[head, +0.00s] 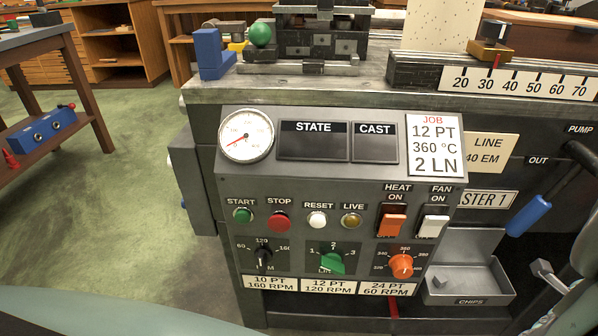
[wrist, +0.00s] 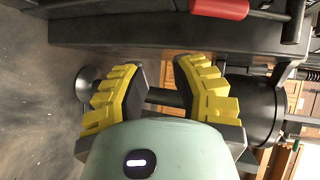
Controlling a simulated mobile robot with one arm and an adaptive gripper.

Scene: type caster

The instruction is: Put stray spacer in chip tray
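The chip tray (head: 441,291) is a grey open box with a raised back, labelled CHIPS, at the lower right of the machine front in the head view. No piece is clearly visible inside it. A small light-grey piece with a narrow stem (head: 547,274) shows just right of the tray. I cannot tell whether it is the stray spacer or a machine part. My gripper (wrist: 160,76) has yellow ribbed fingers spread apart in the wrist view, with nothing visibly gripped. A dark bar shows behind the gap. The gripper's place relative to the tray is unclear.
A blue-handled lever (head: 529,215) hangs right above the tray area. The control panel (head: 340,200) with knobs and switches stands left of the tray. In the wrist view, a red handle (wrist: 219,8) is at the top and a black cylinder (wrist: 255,112) at right.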

